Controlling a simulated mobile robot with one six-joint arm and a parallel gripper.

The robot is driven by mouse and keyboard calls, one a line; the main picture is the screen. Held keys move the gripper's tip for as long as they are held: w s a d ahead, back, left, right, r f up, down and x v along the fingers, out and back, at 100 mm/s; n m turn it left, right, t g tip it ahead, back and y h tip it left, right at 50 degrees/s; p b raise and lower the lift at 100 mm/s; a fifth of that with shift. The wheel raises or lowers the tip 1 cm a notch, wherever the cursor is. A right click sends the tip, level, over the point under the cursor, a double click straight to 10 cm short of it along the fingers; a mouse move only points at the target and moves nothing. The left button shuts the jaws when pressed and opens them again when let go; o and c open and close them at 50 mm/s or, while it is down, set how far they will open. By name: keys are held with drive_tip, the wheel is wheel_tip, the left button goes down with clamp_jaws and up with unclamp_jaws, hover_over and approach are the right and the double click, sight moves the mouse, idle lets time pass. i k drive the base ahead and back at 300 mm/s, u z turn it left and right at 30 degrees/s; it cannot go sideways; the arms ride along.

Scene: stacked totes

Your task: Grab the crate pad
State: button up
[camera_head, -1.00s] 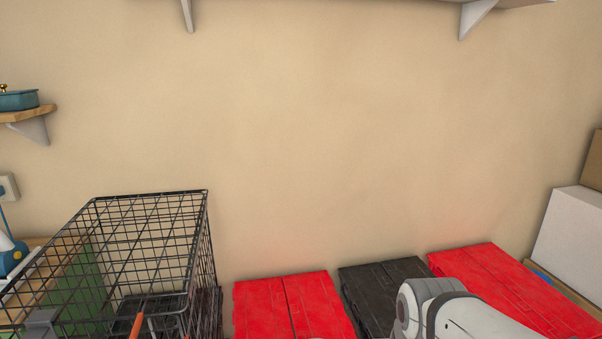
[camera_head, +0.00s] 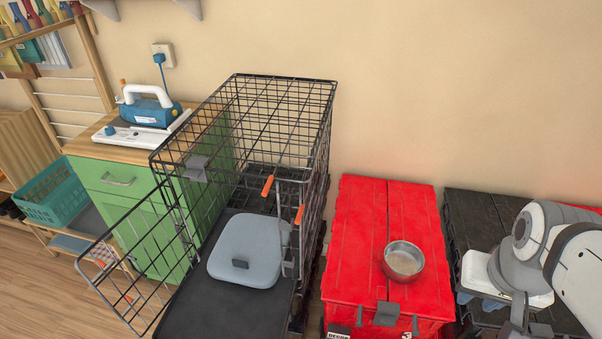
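The crate pad looks to be the grey-blue rounded cushion (camera_head: 243,247) lying flat on the black tray (camera_head: 235,318) of the black wire crate (camera_head: 285,82). A small dark tab sits on the pad's near part. The crate's wire door (camera_head: 135,275) stands open to the left, and the near end of the crate is open. Crate bars with orange-tipped latches cross in front of the pad's right side. My arm shows at the right edge, well right of the crate. I cannot make out my gripper's fingers.
A red tote (camera_head: 345,225) with a metal bowl (camera_head: 403,260) on its lid stands right of the crate. A black tote (camera_head: 470,215) is beyond it. Wooden floor is clear at lower left.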

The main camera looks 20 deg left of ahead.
sight(247, 251)
drive_tip(key=u, duration=1.45)
drive_tip(key=k, duration=0.4)
drive_tip(key=u, duration=0.65)
drive_tip(key=i, duration=0.9)
drive_tip(key=z, duration=0.6)
